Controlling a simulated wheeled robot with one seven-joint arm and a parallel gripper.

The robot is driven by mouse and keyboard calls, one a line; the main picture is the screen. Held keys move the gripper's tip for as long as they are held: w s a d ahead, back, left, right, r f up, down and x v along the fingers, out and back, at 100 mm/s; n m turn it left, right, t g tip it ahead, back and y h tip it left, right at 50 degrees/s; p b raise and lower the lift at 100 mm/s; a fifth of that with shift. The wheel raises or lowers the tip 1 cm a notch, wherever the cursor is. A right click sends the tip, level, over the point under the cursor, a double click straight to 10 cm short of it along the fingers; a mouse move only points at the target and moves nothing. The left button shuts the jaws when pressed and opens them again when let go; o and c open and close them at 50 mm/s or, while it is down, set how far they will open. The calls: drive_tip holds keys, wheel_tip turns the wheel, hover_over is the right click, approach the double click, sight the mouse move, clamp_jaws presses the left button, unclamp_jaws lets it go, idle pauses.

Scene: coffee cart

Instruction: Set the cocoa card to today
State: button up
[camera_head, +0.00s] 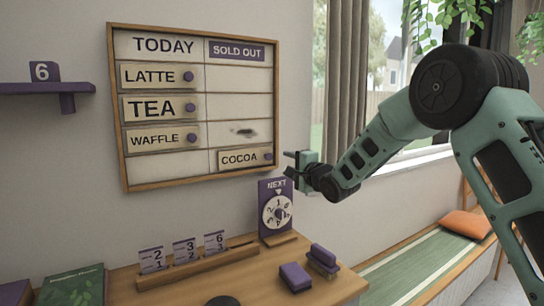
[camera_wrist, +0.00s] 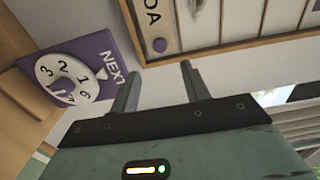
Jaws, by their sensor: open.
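The cocoa card (camera_head: 240,158) sits in the bottom row of the SOLD OUT column on the menu board (camera_head: 123,120). It has a purple knob at its right end. Part of the card (camera_wrist: 153,17) and its knob also show in the wrist view, just beyond my fingertips. My gripper (camera_head: 289,160) is open and empty, just right of the board's lower right corner. In the wrist view my gripper (camera_wrist: 159,68) has its two fingers apart, pointing toward the knob without visibly touching it. The TODAY column's bottom slot (camera_head: 168,168) is bare.
Latte (camera_head: 157,76), tea (camera_head: 158,107) and waffle (camera_head: 160,139) cards fill the upper TODAY rows. A purple NEXT dial (camera_head: 270,190) stands on the counter below my gripper. A card rack (camera_head: 205,262) and purple blocks (camera_head: 295,277) lie nearby. A window is at right.

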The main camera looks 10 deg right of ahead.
sight(270, 157)
drive_tip(key=p+x, duration=0.2)
drive_tip(key=x, duration=0.8)
drive_tip(key=shift+w+a, duration=0.15)
drive_tip(key=shift+w, duration=0.25)
drive_tip(key=shift+c, duration=0.3)
drive_tip(key=shift+f, duration=0.1)
clamp_jaws()
